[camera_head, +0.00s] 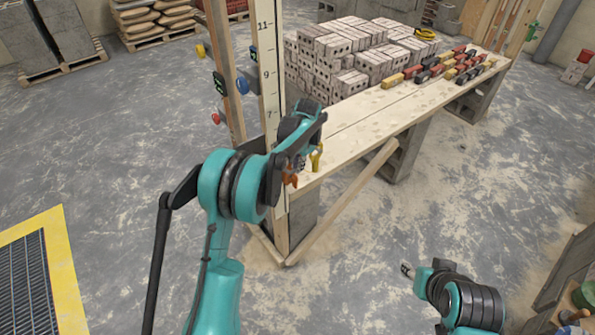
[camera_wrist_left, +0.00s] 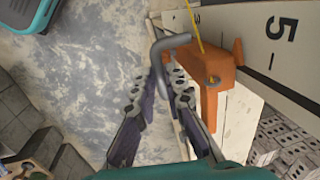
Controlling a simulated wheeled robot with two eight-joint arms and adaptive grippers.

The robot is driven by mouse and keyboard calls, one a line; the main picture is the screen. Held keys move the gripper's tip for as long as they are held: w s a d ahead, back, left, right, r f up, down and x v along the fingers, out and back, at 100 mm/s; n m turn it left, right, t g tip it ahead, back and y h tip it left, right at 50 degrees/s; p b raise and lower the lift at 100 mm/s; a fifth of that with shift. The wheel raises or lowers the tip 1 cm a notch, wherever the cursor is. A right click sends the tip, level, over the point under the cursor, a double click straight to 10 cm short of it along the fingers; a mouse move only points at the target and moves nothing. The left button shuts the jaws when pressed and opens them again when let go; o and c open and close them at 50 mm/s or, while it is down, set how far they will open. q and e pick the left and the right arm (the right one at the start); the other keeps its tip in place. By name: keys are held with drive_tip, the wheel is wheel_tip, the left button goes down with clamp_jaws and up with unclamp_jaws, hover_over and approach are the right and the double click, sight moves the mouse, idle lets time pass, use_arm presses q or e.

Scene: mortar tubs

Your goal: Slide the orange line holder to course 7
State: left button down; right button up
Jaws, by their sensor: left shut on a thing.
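The orange line holder (camera_wrist_left: 212,82) is clamped on a white course staff (camera_wrist_left: 275,60), close to the "5" mark in the left wrist view. It has a bent grey handle (camera_wrist_left: 172,43), and a thin yellow line runs up from it. My left gripper (camera_wrist_left: 160,88) has its fingers closed in on the grey handle. In the head view, a small orange part of the holder (camera_head: 291,180) shows under my left gripper (camera_head: 300,162); the arm hides the rest. The staff's "7", "9" and "11" marks show above it. My right gripper (camera_head: 407,271) hangs over bare floor, too small to read.
A diagonal brace (camera_head: 345,200) reaches down below the bench.

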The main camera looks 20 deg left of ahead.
use_arm(q)
wheel_tip(320, 180, up, 17)
drive_tip(key=p, duration=0.8)
drive_tip(key=shift+p, duration=0.3)
drive_tip(key=c, duration=1.6)
unclamp_jaws()
drive_tip(key=shift+f, duration=0.1)
drive_tip(key=r, duration=0.4)
drive_tip(key=d+r, duration=0.1)
drive_tip(key=r, duration=0.3)
drive_tip(key=s+r, duration=0.1)
drive_tip(key=r, duration=0.2)
drive_tip(key=shift+s+d+r, duration=0.1)
drive_tip(key=shift+d+r, duration=0.25)
drive_tip(key=shift+r, duration=0.05)
drive_tip(key=shift+s, duration=0.1)
